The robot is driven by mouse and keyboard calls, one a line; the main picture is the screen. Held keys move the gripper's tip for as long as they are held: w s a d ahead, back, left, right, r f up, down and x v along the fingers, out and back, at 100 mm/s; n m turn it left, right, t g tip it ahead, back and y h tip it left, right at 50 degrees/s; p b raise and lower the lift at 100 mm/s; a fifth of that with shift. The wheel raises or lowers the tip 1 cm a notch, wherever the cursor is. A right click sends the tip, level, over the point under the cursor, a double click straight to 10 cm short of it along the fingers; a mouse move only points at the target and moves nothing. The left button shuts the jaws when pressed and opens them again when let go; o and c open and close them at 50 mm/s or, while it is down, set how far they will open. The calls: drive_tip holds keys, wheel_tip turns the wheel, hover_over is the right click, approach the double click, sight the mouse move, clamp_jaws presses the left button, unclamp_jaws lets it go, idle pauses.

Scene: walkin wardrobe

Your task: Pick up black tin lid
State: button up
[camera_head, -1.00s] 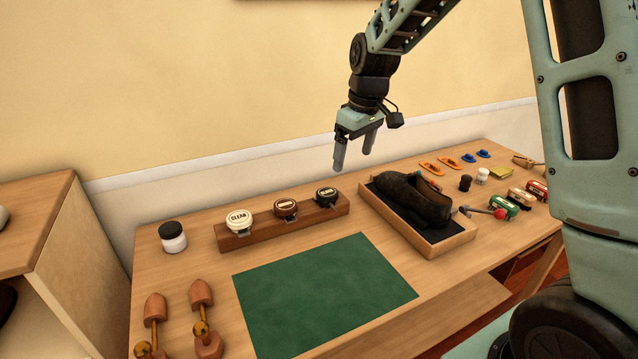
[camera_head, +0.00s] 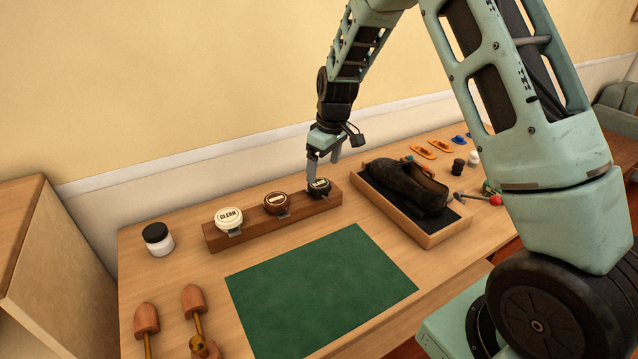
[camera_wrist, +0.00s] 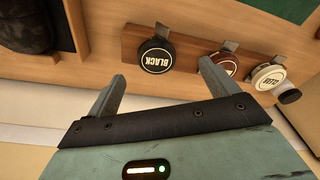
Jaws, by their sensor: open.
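The black tin lid (camera_head: 319,186) is round and dark with pale lettering. It sits on a tin at the right end of the wooden rack (camera_head: 255,227). In the wrist view the lid (camera_wrist: 156,56) reads "BLACK" and lies beyond the fingertips, between their lines. My gripper (camera_head: 323,171) is just above the lid in the head view, fingers pointing down, and partly covers it. In the wrist view my gripper (camera_wrist: 163,75) has its fingers spread wide with nothing between them. I cannot tell whether a finger touches the lid.
A brown-lidded tin (camera_head: 277,202) and a white "CLEAR" tin (camera_head: 229,217) share the rack. A tray (camera_head: 428,239) with a black shoe (camera_head: 405,188) stands close on the right. The green mat (camera_head: 318,290) in front is clear. A white jar (camera_head: 158,239) stands at left.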

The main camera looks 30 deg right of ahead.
sight(320, 183)
drive_tip(key=f, duration=0.1)
drive_tip(key=w+f+p, duration=0.1)
drive_tip(key=f, duration=0.3)
drive_tip(key=shift+w, duration=0.3)
drive_tip(key=shift+w+f+p, duration=0.1)
drive_tip(key=shift+f+p, duration=0.2)
drive_tip(key=shift+f, duration=0.3)
drive_tip(key=c, duration=1)
